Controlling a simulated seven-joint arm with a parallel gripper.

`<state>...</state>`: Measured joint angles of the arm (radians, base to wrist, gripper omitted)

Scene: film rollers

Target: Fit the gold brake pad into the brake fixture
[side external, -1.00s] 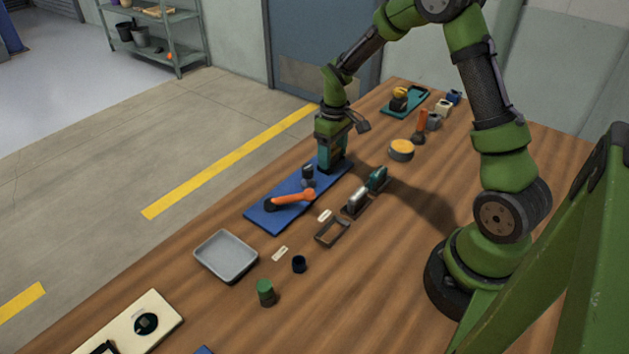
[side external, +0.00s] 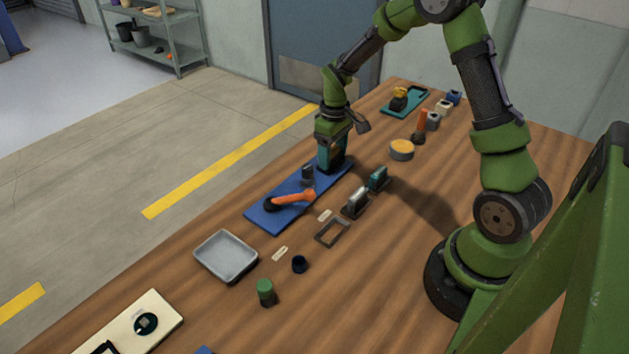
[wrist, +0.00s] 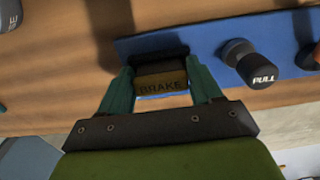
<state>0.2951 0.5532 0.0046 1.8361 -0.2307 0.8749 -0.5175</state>
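The gold brake pad (wrist: 161,84), a gold-brown block lettered BRAKE, sits between my two teal fingers in the wrist view. My gripper (wrist: 160,78) is shut on its sides, and it points down at the far end of the blue board in the side view (side external: 333,168). The dark brake fixture (wrist: 158,47) lies at the pad's far edge, at the end of the blue board (side external: 262,214). The pad and fixture look touching or nearly so. How deep the pad sits is hidden by the fingers, and the side view hides both behind my gripper.
A dark knob lettered PULL (wrist: 262,72) stands on the board close beside my gripper. An orange-handled lever (side external: 292,197) lies nearer the front. Upright blocks (side external: 377,178), an empty frame (side external: 333,232) and a grey tray (side external: 226,255) stand around the board.

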